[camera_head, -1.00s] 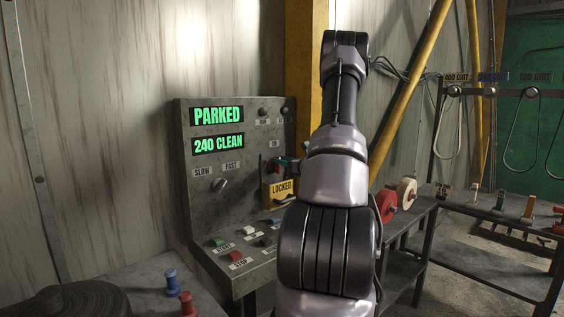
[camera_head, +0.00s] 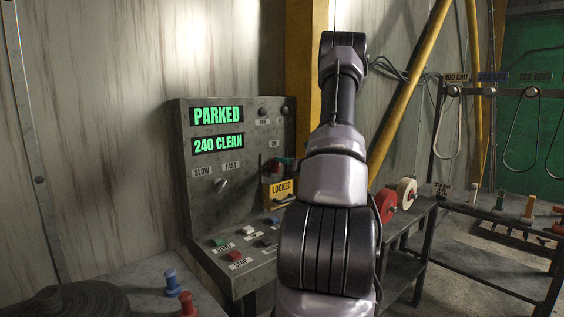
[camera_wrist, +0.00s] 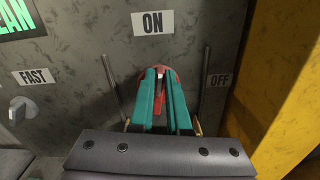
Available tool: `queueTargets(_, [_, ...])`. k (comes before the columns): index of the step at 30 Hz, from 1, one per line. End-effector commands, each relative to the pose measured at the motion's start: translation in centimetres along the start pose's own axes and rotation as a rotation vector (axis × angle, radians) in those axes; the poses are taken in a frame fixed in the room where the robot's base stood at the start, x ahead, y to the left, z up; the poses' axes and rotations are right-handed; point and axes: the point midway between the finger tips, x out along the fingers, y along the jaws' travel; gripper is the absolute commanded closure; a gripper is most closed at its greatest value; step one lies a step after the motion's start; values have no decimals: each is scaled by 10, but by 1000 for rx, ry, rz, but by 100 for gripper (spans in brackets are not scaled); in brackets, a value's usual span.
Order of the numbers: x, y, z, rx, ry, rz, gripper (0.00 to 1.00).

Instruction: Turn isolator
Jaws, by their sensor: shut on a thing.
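My gripper (camera_wrist: 160,73) has teal fingers, shut on the isolator handle. The fingers and the gripper body hide most of the handle, so its exact angle is hard to tell. In the head view, my gripper (camera_head: 284,164) is at the panel's right side, just above a yellow LOCKED plate (camera_head: 276,199). My arm partly covers this area.
The control panel (camera_head: 215,175) shows green PARKED and 240 CLEAN displays. A SLOW/FAST knob (camera_head: 220,185) and push buttons (camera_head: 221,241) are left of my gripper. Thin dark rods (camera_wrist: 204,82) flank the fingers. A yellow post (camera_wrist: 285,90) stands close on the right.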

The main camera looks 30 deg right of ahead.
Motion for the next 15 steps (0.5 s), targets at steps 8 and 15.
queueTargets(8, [0, -7, -1, 248, 0, -1, 100])
queueTargets(15, [0, -13, -3, 478, -1, -2, 100])
